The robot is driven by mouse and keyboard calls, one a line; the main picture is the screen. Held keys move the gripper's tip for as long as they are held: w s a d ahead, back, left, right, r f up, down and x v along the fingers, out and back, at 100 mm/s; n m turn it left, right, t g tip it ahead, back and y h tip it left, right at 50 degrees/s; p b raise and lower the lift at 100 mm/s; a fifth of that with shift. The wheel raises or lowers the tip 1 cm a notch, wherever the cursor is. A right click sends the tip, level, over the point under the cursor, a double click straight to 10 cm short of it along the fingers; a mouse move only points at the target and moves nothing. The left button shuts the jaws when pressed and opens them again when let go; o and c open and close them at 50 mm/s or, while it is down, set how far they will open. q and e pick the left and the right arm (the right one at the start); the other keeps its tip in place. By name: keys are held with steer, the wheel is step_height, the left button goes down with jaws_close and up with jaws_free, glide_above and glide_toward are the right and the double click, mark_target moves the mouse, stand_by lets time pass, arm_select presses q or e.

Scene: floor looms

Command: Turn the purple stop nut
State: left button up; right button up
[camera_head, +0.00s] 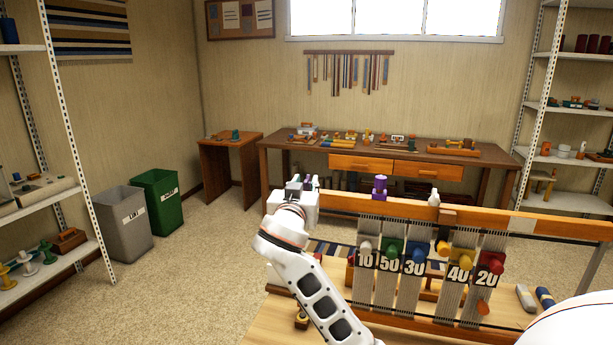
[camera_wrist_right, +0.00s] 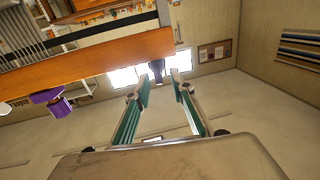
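A purple stop nut (camera_head: 380,187) stands on the loom's orange wooden top beam (camera_head: 345,203). The same nut shows below the beam in the right wrist view (camera_wrist_right: 59,106). My right gripper (camera_head: 306,186) is at the left end of this beam, left of that nut and apart from it. My left gripper is not in view.
Several coloured knobs with number tags, such as the red one (camera_head: 491,262), hang on the loom's front. A white piece (camera_head: 434,197) stands farther right on the beam. A workbench (camera_head: 430,157) stands at the back wall. Grey (camera_head: 124,222) and green (camera_head: 160,203) bins stand left.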

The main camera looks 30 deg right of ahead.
mark_target(307, 177)
steer(key=shift+p+x, duration=0.3)
steer(key=shift+x, duration=1.45)
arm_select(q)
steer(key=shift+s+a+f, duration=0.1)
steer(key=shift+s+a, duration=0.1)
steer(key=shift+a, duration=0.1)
arm_select(e)
jaws_close()
steer(key=shift+h+b, duration=0.3)
steer(key=shift+b, duration=0.25)
steer(key=shift+f+m+g+h+b, duration=0.1)
steer(key=shift+m+g+h+b, duration=0.2)
steer(key=shift+m+g+b, duration=0.3)
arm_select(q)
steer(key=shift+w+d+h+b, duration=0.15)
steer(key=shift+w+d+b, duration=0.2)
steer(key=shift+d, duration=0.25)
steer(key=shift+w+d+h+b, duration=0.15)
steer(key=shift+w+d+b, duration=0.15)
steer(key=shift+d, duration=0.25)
arm_select(e)
steer(key=shift+g+h, duration=0.3)
